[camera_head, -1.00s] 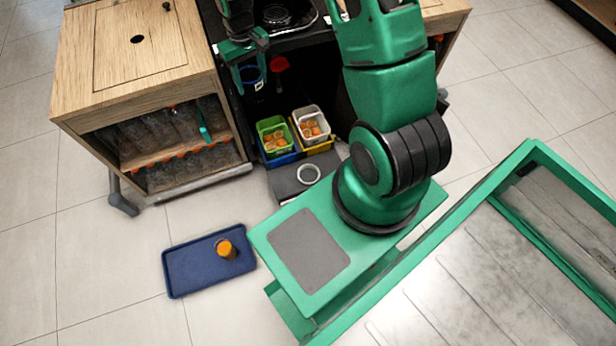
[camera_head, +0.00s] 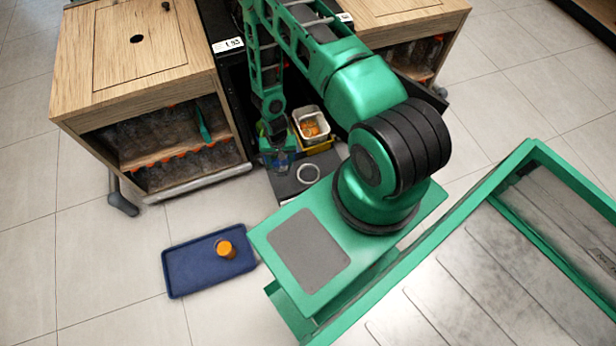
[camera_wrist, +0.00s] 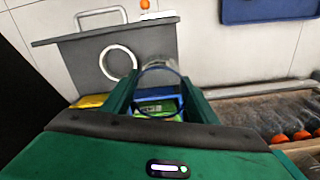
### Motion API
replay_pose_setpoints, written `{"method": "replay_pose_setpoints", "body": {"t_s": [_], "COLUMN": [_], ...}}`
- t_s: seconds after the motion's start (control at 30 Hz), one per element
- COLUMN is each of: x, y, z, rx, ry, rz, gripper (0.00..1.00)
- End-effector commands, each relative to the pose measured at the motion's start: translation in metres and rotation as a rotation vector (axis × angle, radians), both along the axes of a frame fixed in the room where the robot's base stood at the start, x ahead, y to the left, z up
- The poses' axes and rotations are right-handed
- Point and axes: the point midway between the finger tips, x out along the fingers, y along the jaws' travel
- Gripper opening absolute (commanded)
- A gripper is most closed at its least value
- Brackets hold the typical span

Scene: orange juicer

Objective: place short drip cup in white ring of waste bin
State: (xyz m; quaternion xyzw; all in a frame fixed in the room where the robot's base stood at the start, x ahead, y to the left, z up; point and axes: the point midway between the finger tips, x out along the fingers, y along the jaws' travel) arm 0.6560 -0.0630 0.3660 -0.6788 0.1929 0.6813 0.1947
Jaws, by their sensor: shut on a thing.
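The short drip cup (camera_wrist: 160,73) is clear with a dark blue rim and shows between my fingers in the wrist view. My gripper (camera_wrist: 158,92) is shut on it. In the head view my gripper (camera_head: 278,155) hangs just left of the white ring, with only a bluish bit of the cup discernible. The white ring (camera_wrist: 118,62) lies on the dark grey top of the waste bin (camera_wrist: 80,62), left of the cup in the wrist view. The ring (camera_head: 308,174) looks empty in the head view, on the bin top (camera_head: 288,187). The cup is apart from the ring.
A white container of orange pieces (camera_head: 312,124) stands behind the bin; my arm largely hides the green one beside it. A wooden cabinet with bottles (camera_head: 180,145) is at left. A blue tray (camera_head: 200,272) with an orange-topped item (camera_head: 226,249) lies on the floor.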

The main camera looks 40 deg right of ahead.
Motion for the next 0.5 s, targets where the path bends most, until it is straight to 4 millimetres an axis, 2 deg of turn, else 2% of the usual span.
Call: {"method": "replay_pose_setpoints", "body": {"t_s": [0.1,0.27,0.5], "x": [-0.014,-0.021,-0.026], "y": [0.000,-0.008,-0.050], "z": [-0.018,-0.030,-0.056], "rx": [-0.003,-0.005,-0.005], "ry": [0.002,0.001,0.001], "rz": [-0.027,-0.043,-0.047], "gripper": [0.31,0.31,0.31]}}
